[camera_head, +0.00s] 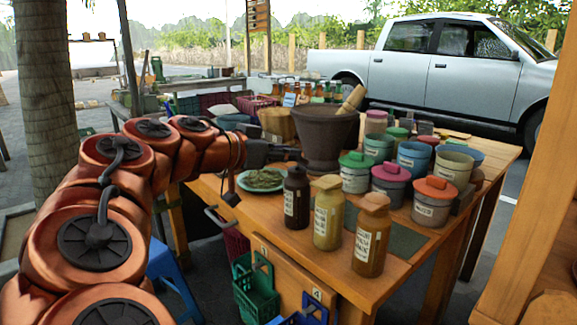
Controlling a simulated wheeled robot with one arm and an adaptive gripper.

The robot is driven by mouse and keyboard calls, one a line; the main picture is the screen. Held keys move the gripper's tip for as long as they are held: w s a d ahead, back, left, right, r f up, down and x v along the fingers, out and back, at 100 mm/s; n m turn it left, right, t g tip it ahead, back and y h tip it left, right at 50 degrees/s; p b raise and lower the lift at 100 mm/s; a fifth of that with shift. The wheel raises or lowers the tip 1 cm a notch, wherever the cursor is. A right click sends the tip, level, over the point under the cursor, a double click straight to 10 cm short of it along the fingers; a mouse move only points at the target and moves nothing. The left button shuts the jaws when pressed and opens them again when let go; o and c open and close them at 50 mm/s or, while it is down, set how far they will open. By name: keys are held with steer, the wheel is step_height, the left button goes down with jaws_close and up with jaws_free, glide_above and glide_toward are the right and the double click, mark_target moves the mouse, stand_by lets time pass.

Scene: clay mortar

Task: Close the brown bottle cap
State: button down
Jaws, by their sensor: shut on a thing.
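Three capped-looking bottles stand upright in a row on the wooden table's near left side. They are a dark brown bottle (297,203), a yellowish bottle (327,218) and an amber-brown bottle (370,240), the nearest. The amber bottle has a brown top (375,202); I cannot tell how tightly it sits. My gripper (284,152) is at the end of the copper-coloured arm, above and behind the dark bottle in the picture, close to the mortar's left side. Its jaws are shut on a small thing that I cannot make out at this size.
A large brown clay mortar (322,142) with a pestle (350,100) stands behind the bottles. A plate of green leaves (262,178) lies to the left. Several lidded pots, including an orange-lidded one (433,205), crowd the right. Bare wood (400,268) shows near the front edge.

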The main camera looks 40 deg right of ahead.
steer(key=f+h+b, duration=0.1)
steer(key=h+b, duration=0.1)
steer(key=b, duration=0.3)
steer(key=a+f+h+b, duration=0.1)
steer(key=h+b, duration=0.1)
steer(key=b, duration=0.3)
steer(key=f+h+b, duration=0.2)
steer(key=b, duration=0.3)
steer(key=shift+a, duration=0.2)
steer(key=shift+h+b, duration=0.3)
steer(key=shift+b, duration=0.3)
steer(key=c, duration=1)
jaws_free()
steer(key=shift+o, duration=0.2)
steer(key=shift+a, duration=0.15)
steer(key=v, duration=1.1)
steer(key=shift+a, duration=0.35)
